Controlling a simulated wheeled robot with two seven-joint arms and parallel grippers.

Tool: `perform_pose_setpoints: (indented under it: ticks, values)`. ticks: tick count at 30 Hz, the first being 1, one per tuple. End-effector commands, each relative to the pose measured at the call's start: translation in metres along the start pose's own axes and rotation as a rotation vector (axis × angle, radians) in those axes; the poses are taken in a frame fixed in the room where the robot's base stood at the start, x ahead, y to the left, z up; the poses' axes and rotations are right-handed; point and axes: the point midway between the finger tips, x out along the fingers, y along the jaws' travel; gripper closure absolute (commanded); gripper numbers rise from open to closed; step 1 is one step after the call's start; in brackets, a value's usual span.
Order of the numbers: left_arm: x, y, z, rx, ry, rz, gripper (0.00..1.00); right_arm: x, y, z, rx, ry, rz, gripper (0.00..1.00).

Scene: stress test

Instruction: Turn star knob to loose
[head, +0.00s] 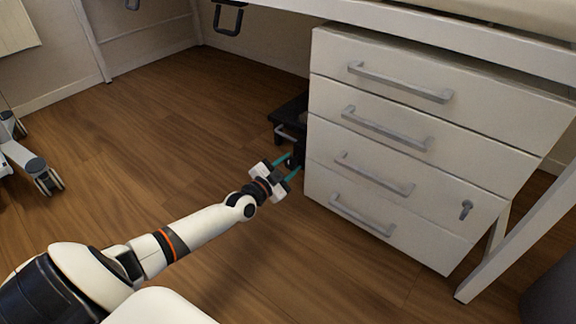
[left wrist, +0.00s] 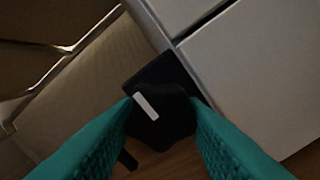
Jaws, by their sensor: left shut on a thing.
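The star knob (left wrist: 160,118) is black with a white mark bar on its face. In the left wrist view it sits between the teal fingers of my left gripper (left wrist: 163,112), which are shut on it. A dark plate shows behind the knob. In the head view my left gripper (head: 289,162) reaches to the dark unit (head: 289,113) at the left side of the white drawer cabinet. The knob is small and mostly hidden there. No loose or tight lettering can be read. My right gripper is not in view.
The white drawer cabinet (head: 410,128) stands close to the right of my left gripper. A desk edge (head: 420,32) runs above it. A wheeled base (head: 30,165) is at the far left. The wooden floor (head: 160,130) between is clear.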

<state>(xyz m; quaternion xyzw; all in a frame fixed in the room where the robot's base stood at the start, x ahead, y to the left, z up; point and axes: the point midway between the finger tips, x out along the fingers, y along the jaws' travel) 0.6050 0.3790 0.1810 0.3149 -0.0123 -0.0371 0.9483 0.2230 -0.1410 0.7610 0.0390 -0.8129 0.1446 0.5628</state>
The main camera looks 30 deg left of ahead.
Motion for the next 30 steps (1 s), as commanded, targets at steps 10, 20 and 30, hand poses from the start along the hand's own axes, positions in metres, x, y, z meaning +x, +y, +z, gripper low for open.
perform_pose_setpoints:
  ticks: [10, 20, 30]
  values:
    - [0.0, -0.001, 0.001, -0.122, 0.001, -0.002, 0.85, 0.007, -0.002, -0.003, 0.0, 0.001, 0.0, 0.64]
    - [0.0, -0.002, 0.002, -0.407, 0.001, -0.002, 0.85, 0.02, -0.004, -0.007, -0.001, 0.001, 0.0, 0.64]
    - [0.0, -0.003, 0.002, -0.731, 0.001, -0.002, 0.85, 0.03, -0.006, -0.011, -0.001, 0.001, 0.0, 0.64]
